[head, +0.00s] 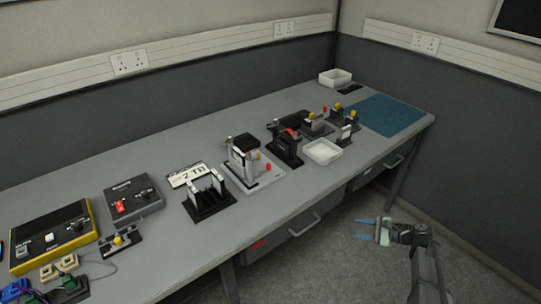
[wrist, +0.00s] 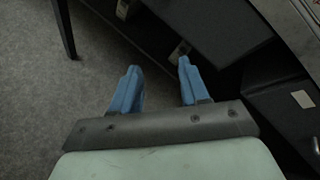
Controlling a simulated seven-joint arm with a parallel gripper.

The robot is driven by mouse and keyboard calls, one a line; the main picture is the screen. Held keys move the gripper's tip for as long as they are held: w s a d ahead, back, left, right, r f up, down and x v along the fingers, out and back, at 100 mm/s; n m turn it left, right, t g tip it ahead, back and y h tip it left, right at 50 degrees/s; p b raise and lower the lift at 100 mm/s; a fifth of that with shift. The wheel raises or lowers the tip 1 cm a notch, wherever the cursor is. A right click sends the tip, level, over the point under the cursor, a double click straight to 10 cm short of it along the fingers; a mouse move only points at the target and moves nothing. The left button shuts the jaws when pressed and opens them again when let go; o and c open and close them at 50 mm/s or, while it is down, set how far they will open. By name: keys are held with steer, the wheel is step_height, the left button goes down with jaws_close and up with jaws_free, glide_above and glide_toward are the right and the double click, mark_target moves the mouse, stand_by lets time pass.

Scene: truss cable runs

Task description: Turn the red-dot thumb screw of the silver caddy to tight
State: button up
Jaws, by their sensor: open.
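The silver caddy (head: 240,175) stands on the grey bench near its middle in the head view, with a light base plate and an upright holder. A red knob (head: 268,167) and a yellow knob (head: 257,155) show at its right side. The red dot and how tight any screw is are too small to tell. My gripper (head: 360,229) is off the bench, in front of its edge and to the right of the caddy. It is open and empty; in the wrist view its blue fingers (wrist: 158,72) are apart. The caddy is not recognisable in the wrist view.
A black caddy (head: 283,158) stands close right of the silver one, and a black slotted rack (head: 210,208) to its left. A white tray (head: 322,151) lies further right. The bench drawers (head: 290,240) face my gripper. The floor around it is clear.

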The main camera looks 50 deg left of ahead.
mark_target(248, 153)
steer(key=s+a+r+g, duration=0.1)
steer(key=s+a+r, duration=0.1)
steer(key=a+r, duration=0.4)
steer(key=s+a+r+m+g+y, duration=0.1)
steer(key=s+a+r+g, duration=0.1)
steer(key=a+r, duration=0.4)
steer(key=s+a+r+g, duration=0.2)
steer(key=s+a+r, duration=0.1)
steer(key=a+r, duration=0.3)
steer(key=shift+s+a+m+y, duration=0.1)
steer(key=shift+a+m+y, duration=0.25)
steer(key=shift+a, duration=0.3)
steer(key=s+a+r+g, duration=0.1)
steer(key=s+a+r, duration=0.1)
steer(key=s+a, duration=0.3)
steer(key=s+a+r+g, duration=0.1)
steer(key=s+a+r, duration=0.1)
steer(key=s+a, duration=0.3)
steer(key=s+a+r+m+g+h, duration=0.1)
steer(key=s+a+r, duration=0.1)
steer(key=s+a, duration=0.3)
steer(key=shift+s+a+g, duration=0.25)
steer(key=shift+s+g, duration=0.05)
steer(key=shift+s, duration=0.7)
steer(key=shift+c, duration=0.3)
jaws_close()
